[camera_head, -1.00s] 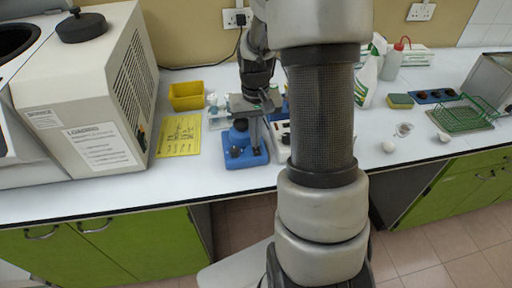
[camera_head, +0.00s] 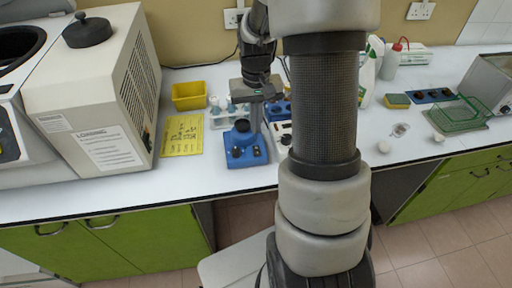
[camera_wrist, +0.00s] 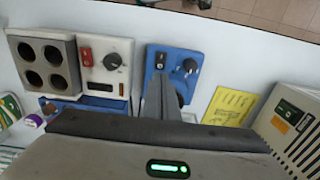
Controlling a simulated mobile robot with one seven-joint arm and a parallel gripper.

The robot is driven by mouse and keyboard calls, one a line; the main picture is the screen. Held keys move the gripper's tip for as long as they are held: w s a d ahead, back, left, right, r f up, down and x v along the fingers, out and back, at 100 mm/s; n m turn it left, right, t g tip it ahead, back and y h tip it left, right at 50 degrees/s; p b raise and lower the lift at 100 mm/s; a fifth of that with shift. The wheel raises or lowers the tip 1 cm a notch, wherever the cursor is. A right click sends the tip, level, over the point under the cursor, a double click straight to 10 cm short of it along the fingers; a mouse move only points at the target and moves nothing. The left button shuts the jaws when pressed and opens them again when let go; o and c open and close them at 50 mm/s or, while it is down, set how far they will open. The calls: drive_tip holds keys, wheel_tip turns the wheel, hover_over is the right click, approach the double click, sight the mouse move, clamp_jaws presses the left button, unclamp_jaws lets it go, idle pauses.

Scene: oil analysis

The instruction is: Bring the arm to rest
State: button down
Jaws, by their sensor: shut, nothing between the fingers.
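My gripper (camera_head: 256,128) is shut and empty. In the head view it points down just over the blue device with black knobs (camera_head: 245,150), overlapping its upright part; I cannot tell whether they touch. In the wrist view the closed fingers (camera_wrist: 163,85) reach up over the same blue device (camera_wrist: 180,62). My large grey arm crosses the middle of the head view and hides part of the bench behind it.
A yellow box (camera_head: 188,97), a tube rack (camera_head: 220,118) and a yellow sheet (camera_head: 182,136) lie left of the gripper. The beige machine (camera_head: 88,105) stands farther left. A block with several holes (camera_wrist: 45,66) adjoins a white control panel (camera_wrist: 105,66). A green wire rack (camera_head: 458,114) lies right.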

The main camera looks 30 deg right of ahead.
drive_tip(key=s+a+r+n+t+p, duration=0.1)
drive_tip(key=s+a+r, duration=0.2)
drive_tip(key=r, duration=0.5)
drive_tip(key=s+a+r+n+t+p, duration=0.1)
drive_tip(key=s+a+r+t, duration=0.2)
drive_tip(key=r, duration=0.4)
drive_tip(key=s+a+r, duration=0.3)
drive_tip(key=s+r, duration=0.1)
drive_tip(key=s, duration=0.1)
drive_tip(key=s+a+r+n+t+p, duration=0.1)
drive_tip(key=s+a+r, duration=0.2)
drive_tip(key=s+r, duration=0.1)
drive_tip(key=shift+s+a+t, duration=0.25)
drive_tip(key=shift+s+t, duration=0.05)
drive_tip(key=shift+s, duration=0.5)
